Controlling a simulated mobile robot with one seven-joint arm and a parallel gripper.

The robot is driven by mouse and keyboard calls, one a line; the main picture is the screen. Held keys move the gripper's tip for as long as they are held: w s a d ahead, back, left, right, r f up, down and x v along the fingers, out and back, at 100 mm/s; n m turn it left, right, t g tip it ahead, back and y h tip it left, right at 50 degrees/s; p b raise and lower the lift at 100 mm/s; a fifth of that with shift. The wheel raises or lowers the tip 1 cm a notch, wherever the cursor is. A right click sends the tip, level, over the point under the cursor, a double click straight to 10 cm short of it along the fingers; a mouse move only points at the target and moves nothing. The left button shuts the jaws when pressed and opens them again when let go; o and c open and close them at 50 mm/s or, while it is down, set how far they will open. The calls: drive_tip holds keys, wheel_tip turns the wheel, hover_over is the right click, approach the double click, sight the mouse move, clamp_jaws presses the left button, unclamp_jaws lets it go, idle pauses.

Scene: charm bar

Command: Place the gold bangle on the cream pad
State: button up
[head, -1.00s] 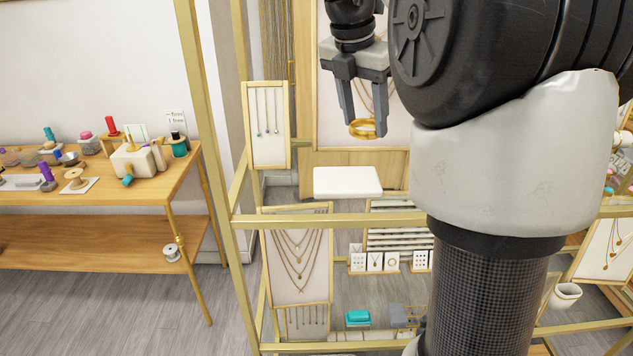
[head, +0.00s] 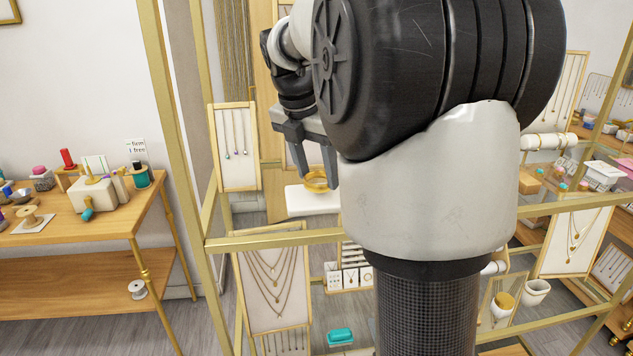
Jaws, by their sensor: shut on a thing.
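My gripper (head: 316,176) is shut on the gold bangle (head: 316,186), a smooth gold ring held between its fingertips. The cream pad (head: 308,205), a pale flat block, shows just below the bangle in the head view. The pad's right part is hidden behind my arm.
A brass frame rail (head: 275,239) crosses in front of and below the pad. A necklace board (head: 276,285) stands below it, and a small pendant board (head: 235,146) stands at the left. A wooden table (head: 110,223) with spools is further left.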

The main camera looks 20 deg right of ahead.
drive_tip(key=shift+f, duration=0.95)
drive_tip(key=shift+f, duration=0.1)
drive_tip(key=o, duration=1)
drive_tip(key=shift+o, duration=0.2)
